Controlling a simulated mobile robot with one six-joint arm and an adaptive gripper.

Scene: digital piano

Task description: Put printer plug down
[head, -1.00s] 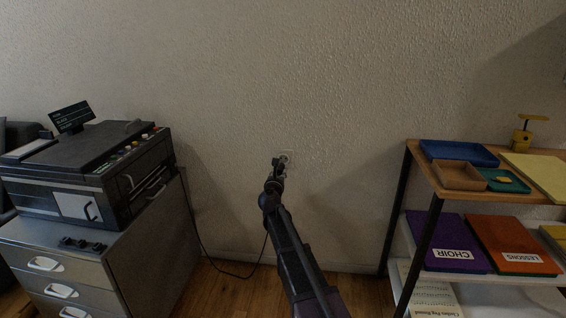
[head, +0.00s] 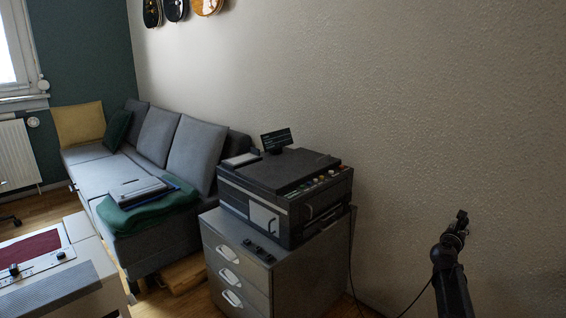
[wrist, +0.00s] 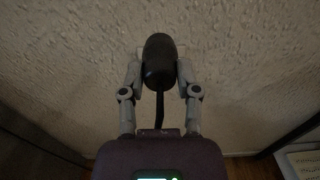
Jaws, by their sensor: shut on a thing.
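The black printer plug (wrist: 159,62) is between the two fingers of my gripper (wrist: 159,75) in the wrist view, its cord running back toward my wrist. My gripper is shut on it. In the head view my gripper (head: 456,226) is at the right, in front of the bare wall, and the plug is too small to make out there. A thin black cord (head: 414,300) runs low between the cabinet side and my arm. The dark printer (head: 284,192) sits on a grey drawer cabinet (head: 325,275), left of my gripper.
A grey sofa (head: 88,171) with a green blanket (head: 150,208) and a folder stands along the wall at the left. A device with a ribbed grey panel (head: 60,292) is at the lower left. Wall (head: 420,120) is bare around my gripper.

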